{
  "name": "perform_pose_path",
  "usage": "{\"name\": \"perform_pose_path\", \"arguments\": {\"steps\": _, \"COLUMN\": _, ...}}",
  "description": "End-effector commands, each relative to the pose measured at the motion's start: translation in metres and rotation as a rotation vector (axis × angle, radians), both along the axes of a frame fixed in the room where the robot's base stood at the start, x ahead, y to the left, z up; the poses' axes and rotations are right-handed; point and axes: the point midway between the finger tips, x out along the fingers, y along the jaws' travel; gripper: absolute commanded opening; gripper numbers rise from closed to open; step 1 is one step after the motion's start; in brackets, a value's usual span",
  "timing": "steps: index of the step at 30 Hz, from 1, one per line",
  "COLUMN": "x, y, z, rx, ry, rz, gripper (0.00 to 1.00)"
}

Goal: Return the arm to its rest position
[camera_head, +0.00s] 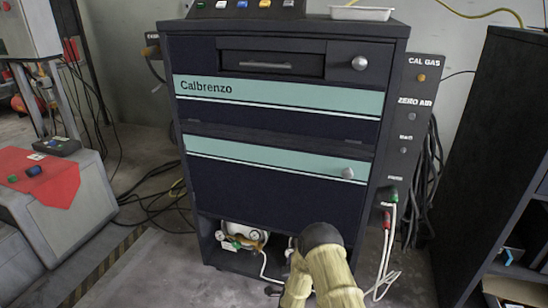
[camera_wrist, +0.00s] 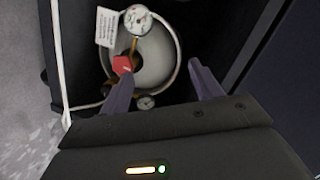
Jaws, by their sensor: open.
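My gripper (camera_wrist: 161,68) shows in the wrist view with its two dark fingers spread apart and nothing between them. Beyond the fingers, a pale gas cylinder (camera_wrist: 155,55) lies end-on in a dark bay, with a red valve knob (camera_wrist: 122,65), a round gauge (camera_wrist: 138,18) and a white tag (camera_wrist: 107,27). The left finger overlaps the picture near the red knob; I cannot tell whether they touch. In the head view my tan arm reaches up from the bottom centre before the cabinet's lower bay; the fingers are hidden there.
The dark Calbrenzo cabinet (camera_head: 275,185) stands ahead, with the cylinder (camera_head: 240,236) in its open lower bay. White cables (camera_head: 384,270) hang at its right from the gas panel (camera_head: 410,130). A dark shelf (camera_head: 495,150) stands right, and a grey bench (camera_head: 85,205) left.

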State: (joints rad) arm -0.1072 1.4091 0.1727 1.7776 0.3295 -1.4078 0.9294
Motion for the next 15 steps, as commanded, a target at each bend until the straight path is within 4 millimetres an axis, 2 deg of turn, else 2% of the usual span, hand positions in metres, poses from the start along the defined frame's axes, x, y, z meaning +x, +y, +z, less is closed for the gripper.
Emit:
{"name": "perform_pose_path", "arguments": {"steps": 1, "x": 0.006, "y": 0.000, "z": 0.021, "rx": -0.021, "ry": 0.031, "rz": 0.027, "gripper": 0.64}}
{"name": "perform_pose_path", "arguments": {"steps": 7, "x": 0.010, "y": 0.002, "z": 0.075, "rx": -0.120, "ry": 0.177, "rz": 0.141, "gripper": 0.64}}
{"name": "perform_pose_path", "arguments": {"steps": 11, "x": 0.003, "y": 0.000, "z": 0.111, "rx": -0.189, "ry": 0.270, "rz": 0.218, "gripper": 0.64}}
{"name": "perform_pose_path", "arguments": {"steps": 15, "x": -0.014, "y": -0.004, "z": 0.149, "rx": -0.269, "ry": 0.370, "rz": 0.304, "gripper": 0.64}}
